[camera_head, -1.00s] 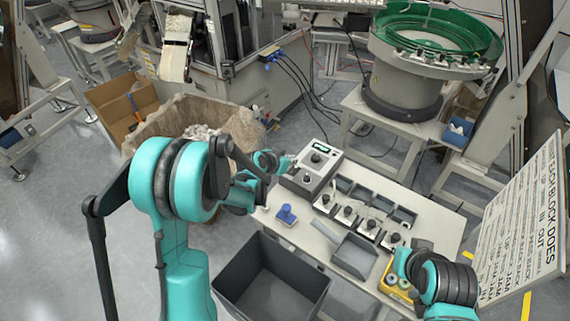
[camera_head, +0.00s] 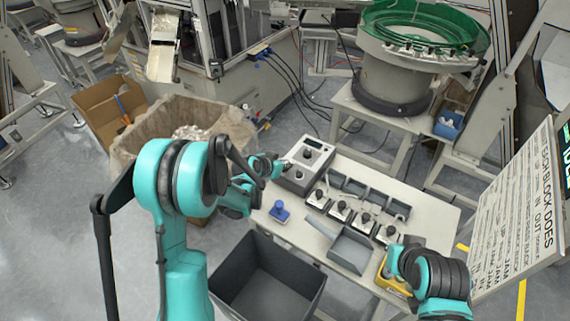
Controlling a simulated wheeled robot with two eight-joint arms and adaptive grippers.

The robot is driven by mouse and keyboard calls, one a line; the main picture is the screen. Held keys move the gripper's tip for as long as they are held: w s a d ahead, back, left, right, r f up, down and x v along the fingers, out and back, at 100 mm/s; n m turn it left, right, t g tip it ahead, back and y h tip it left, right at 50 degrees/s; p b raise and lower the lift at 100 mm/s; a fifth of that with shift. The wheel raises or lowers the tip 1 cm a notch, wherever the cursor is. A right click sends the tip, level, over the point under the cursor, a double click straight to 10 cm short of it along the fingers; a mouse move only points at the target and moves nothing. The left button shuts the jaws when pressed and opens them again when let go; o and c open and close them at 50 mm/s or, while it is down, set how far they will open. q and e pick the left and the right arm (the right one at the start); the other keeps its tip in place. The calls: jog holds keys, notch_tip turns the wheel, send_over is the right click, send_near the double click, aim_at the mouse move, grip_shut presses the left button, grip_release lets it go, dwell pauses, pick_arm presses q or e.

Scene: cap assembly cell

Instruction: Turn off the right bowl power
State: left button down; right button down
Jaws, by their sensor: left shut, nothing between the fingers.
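The grey control box (camera_head: 322,154) stands at the back left of the light table, with dark knobs on its top and front and a small display (camera_head: 314,144). The display looks dark. The green-lined feeder bowl (camera_head: 425,30) stands behind on its own stand. My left gripper (camera_head: 286,165) is shut and empty at the left side of the control box, close to its lower front part. I cannot tell whether it touches a knob. My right gripper (camera_head: 387,268) is over the yellow tray (camera_head: 394,284) at the table's right, its fingers mostly hidden.
Several small black-knobbed blocks (camera_head: 341,211) stand in a row before grey bins. A dark bin (camera_head: 266,283) stands in front. A lined carton (camera_head: 160,130) is at left. A sign board (camera_head: 519,225) leans at right.

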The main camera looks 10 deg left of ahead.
pick_arm(q)
jog(key=shift+w, duration=0.1)
jog(key=shift+w+d+r, duration=0.15)
jog(key=shift+w+d, duration=0.1)
jog(key=shift+w, duration=0.3)
jog(key=shift+w+r, duration=0.1)
jog(key=shift+r, duration=0.1)
jog(key=r+p, duration=0.2)
jog(key=r, duration=0.1)
jog(key=r+p, duration=0.1)
jog(key=shift+w+d+r, duration=0.2)
jog(key=shift+w, duration=0.05)
jog(key=w+r+p+v, duration=0.1)
jog(key=p+v, duration=0.1)
jog(key=v, duration=0.7)
jog(key=shift+r, duration=0.25)
jog(key=shift+s+r, duration=0.1)
jog(key=shift+s, duration=0.1)
